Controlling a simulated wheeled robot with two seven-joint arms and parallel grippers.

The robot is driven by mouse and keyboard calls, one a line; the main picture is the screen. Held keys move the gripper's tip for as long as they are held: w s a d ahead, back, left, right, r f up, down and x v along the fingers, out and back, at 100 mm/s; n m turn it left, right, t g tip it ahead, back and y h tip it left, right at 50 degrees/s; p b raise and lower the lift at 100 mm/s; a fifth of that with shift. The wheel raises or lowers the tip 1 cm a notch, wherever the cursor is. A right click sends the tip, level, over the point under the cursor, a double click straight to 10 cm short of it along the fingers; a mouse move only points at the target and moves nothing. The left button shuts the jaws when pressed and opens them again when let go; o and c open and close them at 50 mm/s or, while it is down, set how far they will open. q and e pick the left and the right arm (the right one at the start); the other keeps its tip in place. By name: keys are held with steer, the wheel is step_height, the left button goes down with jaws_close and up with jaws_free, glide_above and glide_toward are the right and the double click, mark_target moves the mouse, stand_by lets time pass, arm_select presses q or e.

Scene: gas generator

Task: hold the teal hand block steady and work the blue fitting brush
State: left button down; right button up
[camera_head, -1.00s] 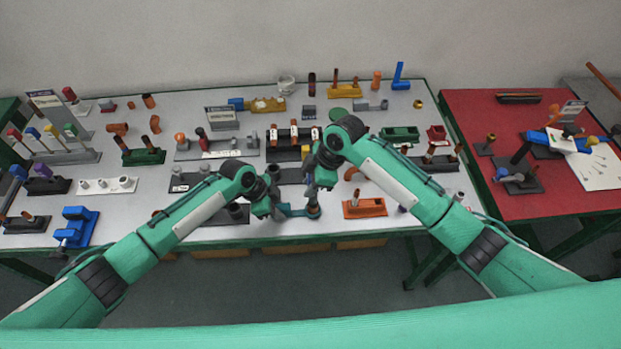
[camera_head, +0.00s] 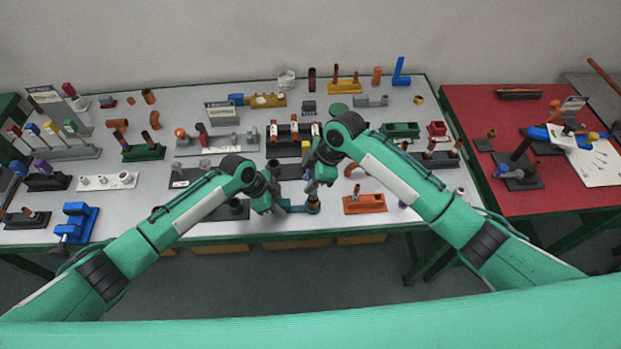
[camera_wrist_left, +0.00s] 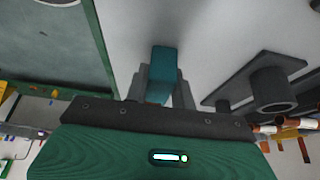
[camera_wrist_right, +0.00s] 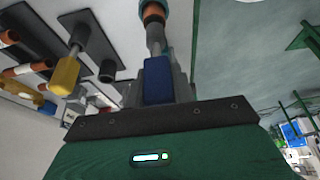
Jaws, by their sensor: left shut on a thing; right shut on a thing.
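The teal hand block (camera_head: 292,208) is near the front edge of the table, with a copper-coloured fitting (camera_head: 313,207) at its right end. My left gripper (camera_head: 274,205) is shut on the block, whose teal grip (camera_wrist_left: 163,72) shows between the fingers in the left wrist view. My right gripper (camera_head: 311,187) is above the fitting. In the right wrist view it is shut on the blue handle of the fitting brush (camera_wrist_right: 157,82). The brush's grey shaft lines up with the copper fitting (camera_wrist_right: 153,12); how deep its tip sits cannot be told.
An orange block (camera_head: 364,204) stands right of the grippers. A dark rack with copper pieces (camera_head: 292,138) is behind them, and a yellow-handled brush (camera_wrist_right: 66,74) stands close to my right gripper. A blue vise-like block (camera_head: 76,222) is at the front left.

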steer(key=shift+f, duration=0.3)
steer(key=shift+f, duration=1)
